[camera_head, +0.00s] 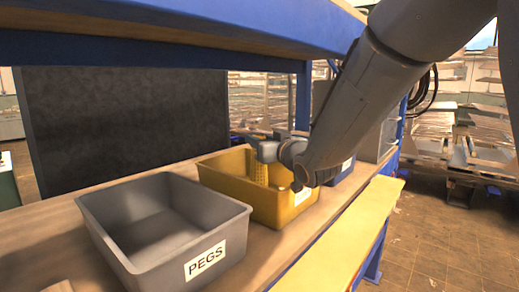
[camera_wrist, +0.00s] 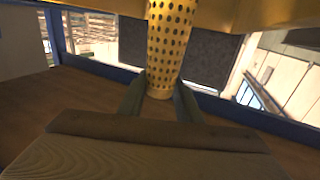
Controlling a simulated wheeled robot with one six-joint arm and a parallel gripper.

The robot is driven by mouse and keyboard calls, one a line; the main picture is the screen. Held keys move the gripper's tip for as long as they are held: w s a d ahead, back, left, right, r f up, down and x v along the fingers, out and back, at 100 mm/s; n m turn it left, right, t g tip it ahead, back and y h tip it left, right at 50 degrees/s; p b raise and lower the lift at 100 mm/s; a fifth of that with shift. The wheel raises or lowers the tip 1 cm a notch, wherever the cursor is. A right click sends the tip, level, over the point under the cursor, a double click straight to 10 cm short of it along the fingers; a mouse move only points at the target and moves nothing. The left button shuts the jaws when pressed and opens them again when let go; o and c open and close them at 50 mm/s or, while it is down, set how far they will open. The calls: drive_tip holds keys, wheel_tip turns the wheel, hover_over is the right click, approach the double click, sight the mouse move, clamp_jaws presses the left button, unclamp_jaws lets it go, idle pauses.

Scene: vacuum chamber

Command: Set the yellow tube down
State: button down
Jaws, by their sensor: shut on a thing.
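The yellow tube (camera_wrist: 168,42) is perforated with rows of dark holes. In the wrist view it stands between the two fingers of my gripper (camera_wrist: 160,97), which is shut on it. In the head view the tube (camera_head: 259,169) is upright, partly covered by my gripper (camera_head: 263,150). It shows against the inside of the yellow bin (camera_head: 281,209); I cannot tell whether its lower end touches the bin's floor.
A blue bin (camera_head: 344,174) is just behind, at right. A blue-edged shelf (camera_head: 190,45) hangs overhead. A pale board (camera_head: 345,238) runs along the front.

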drive_tip(key=shift+f, duration=1.5)
drive_tip(key=c, duration=1.3)
unclamp_jaws()
drive_tip(key=b+v, duration=0.3)
drive_tip(key=v, duration=0.9)
drive_tip(key=shift+r, duration=0.2)
